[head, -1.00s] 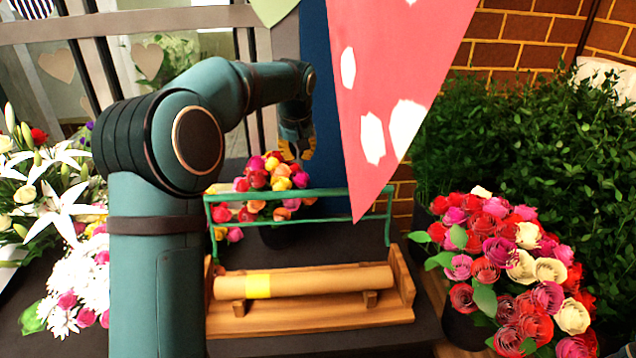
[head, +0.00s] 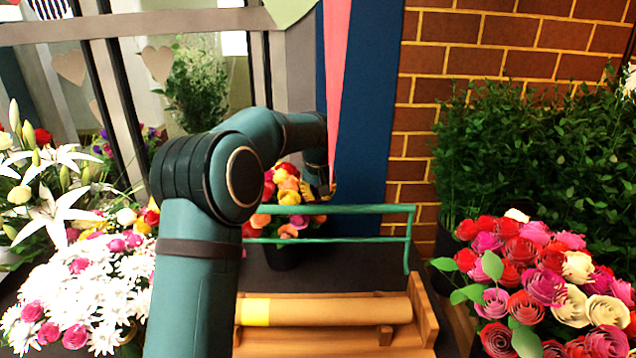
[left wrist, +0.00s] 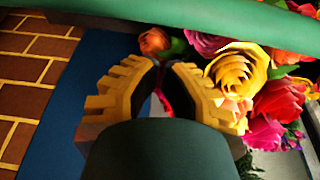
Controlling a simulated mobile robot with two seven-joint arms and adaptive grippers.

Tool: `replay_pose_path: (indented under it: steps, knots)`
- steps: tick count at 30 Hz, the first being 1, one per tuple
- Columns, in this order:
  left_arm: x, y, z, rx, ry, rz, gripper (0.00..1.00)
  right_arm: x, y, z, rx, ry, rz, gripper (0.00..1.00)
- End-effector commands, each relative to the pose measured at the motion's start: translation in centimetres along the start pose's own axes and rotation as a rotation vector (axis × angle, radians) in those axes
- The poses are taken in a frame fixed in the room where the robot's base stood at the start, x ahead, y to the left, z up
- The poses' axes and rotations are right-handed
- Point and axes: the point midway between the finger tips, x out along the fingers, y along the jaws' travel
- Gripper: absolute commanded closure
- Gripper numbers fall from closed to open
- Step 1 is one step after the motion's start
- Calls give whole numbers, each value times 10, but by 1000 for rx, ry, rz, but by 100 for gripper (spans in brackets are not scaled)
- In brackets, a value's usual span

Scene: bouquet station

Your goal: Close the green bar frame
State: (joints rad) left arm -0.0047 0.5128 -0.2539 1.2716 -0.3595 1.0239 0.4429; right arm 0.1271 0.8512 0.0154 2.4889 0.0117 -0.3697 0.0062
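The green bar frame (head: 365,210) stands raised at the back of the wooden stand (head: 428,318), with two long bars and a right leg showing. Its left end is hidden behind my left arm. A tan paper roll (head: 345,310) with a yellow band lies in the stand. My left gripper (head: 320,190) is behind the frame, just above its top bar, near the back bouquet. In the left wrist view its yellow fingers (left wrist: 165,68) come nearly together with nothing held, and a green bar (left wrist: 200,12) crosses above them. My right gripper is not in view.
A red hanging shape (head: 337,80) hangs close to my left gripper. A back bouquet (head: 287,190) stands behind the frame. White flowers (head: 80,290) are at the left, and a rose bouquet (head: 540,280) and leafy plants (head: 540,160) are at the right.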

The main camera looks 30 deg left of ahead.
Motion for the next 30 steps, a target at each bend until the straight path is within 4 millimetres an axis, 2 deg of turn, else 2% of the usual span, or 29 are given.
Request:
replay_pose_path:
  steps: [3, 6, 12, 30]
  knots:
    - [23, -1, 1, 0, -3, -1, 100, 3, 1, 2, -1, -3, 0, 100]
    - [6, 0, 14, 2, 3, 2, 100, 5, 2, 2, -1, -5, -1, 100]
    - [-4, 0, 28, 1, 1, 1, 100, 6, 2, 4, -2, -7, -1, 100]
    - [-7, 1, 30, 0, 13, 0, 100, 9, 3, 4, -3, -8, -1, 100]
